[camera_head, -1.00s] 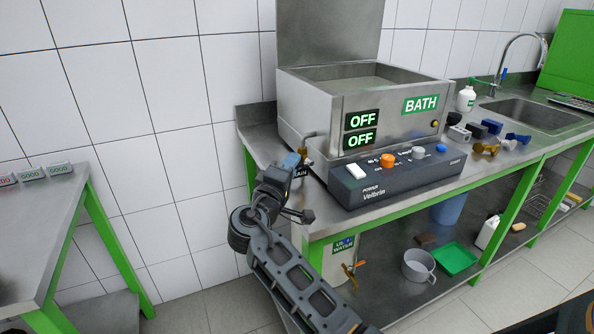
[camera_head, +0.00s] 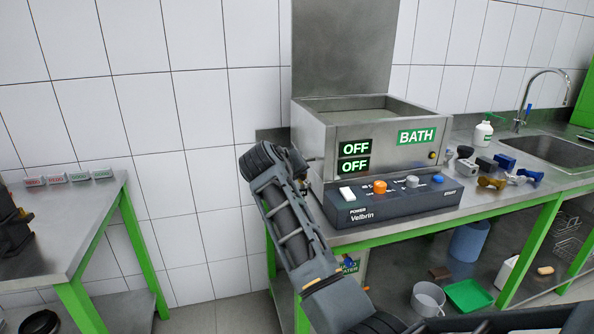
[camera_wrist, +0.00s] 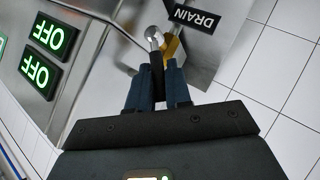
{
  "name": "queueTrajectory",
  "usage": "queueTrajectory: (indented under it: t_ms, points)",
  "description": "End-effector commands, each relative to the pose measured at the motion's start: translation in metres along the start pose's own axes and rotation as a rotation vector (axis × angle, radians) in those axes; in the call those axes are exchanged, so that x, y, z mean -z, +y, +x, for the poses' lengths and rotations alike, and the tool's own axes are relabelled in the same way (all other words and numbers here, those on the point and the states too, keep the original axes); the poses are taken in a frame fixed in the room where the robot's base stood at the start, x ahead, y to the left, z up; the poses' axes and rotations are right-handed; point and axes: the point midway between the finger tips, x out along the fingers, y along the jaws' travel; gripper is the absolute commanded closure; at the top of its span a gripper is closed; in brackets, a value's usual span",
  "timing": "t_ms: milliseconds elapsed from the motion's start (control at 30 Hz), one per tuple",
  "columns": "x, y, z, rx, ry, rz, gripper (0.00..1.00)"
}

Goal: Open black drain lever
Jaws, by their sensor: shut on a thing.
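The black drain lever (camera_wrist: 156,66) shows in the wrist view between the blue fingers of my gripper (camera_wrist: 157,78). The gripper is shut on it. Beyond the fingertips is a round silver end (camera_wrist: 153,34), and a brass-coloured fitting (camera_wrist: 173,46) sits just to its right. A black DRAIN label (camera_wrist: 194,18) lies beside them. In the head view my arm covers the lever and my fingertips, at the left side of the steel bath (camera_head: 313,135).
The dark control panel (camera_head: 400,207) stands in front of the bath, close to my arm. Both bath displays (camera_head: 355,157) read OFF. Several small valve parts (camera_head: 492,183) lie on the bench to the right. Another steel table (camera_head: 85,215) stands at the left.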

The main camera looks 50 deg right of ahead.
Motion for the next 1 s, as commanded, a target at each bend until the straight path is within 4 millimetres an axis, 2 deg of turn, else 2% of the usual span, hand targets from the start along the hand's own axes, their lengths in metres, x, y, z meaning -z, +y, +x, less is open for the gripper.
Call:
queueTrajectory:
  t_ms: [133, 500, 1000]
  points:
    - [0.004, 0.011, -0.001, 0.092, -0.027, 0.094, 1.0]
    - [0.001, 0.023, 0.005, 0.277, -0.08, 0.28, 1.0]
    - [-0.003, 0.025, 0.009, 0.359, -0.103, 0.36, 1.0]
